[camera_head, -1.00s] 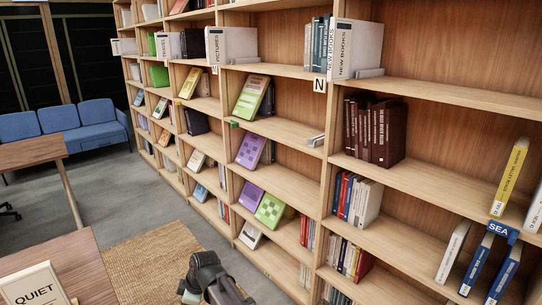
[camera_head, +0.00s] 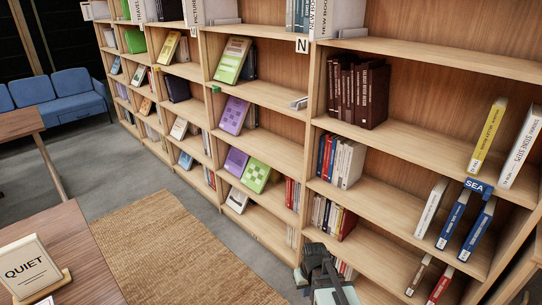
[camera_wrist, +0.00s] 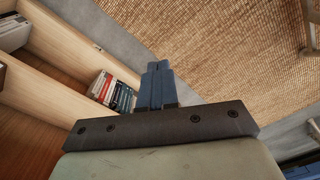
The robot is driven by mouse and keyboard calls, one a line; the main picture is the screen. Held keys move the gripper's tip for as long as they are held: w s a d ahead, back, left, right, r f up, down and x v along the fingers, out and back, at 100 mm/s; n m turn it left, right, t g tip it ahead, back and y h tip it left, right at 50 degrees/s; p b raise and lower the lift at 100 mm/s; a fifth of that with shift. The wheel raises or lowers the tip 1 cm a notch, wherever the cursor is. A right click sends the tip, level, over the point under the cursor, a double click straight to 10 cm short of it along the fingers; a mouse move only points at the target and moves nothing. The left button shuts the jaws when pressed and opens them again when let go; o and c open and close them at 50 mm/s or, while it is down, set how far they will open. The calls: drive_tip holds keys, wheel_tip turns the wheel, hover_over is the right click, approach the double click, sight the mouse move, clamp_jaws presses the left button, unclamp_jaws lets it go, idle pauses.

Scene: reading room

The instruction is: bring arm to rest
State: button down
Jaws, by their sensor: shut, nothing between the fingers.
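My gripper shows in the wrist view (camera_wrist: 156,88), with its two blue-grey fingers pressed together and nothing between them. It hangs in the air, with the woven rug behind it and the shelf to the left. In the head view part of my arm shows at the bottom, in front of the lower shelves; the fingertips cannot be made out there.
A tall wooden bookcase (camera_head: 415,138) with several shelves of books runs along the right. A woven rug (camera_head: 165,250) lies on the grey floor. A wooden table (camera_head: 85,262) with a QUIET sign (camera_head: 30,266) stands at lower left. A blue sofa (camera_head: 62,97) stands far left.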

drive_tip(key=s+d+f+m, duration=0.2)
drive_tip(key=s+d+m, duration=0.1)
drive_tip(key=d, duration=0.2)
drive_tip(key=s+f+g, duration=0.3)
drive_tip(key=s+f, duration=0.7)
drive_tip(key=s, duration=0.4)
drive_tip(key=s+f+g, duration=0.4)
drive_tip(key=s+f, duration=0.6)
drive_tip(key=s, duration=0.5)
drive_tip(key=shift+n, duration=0.3)
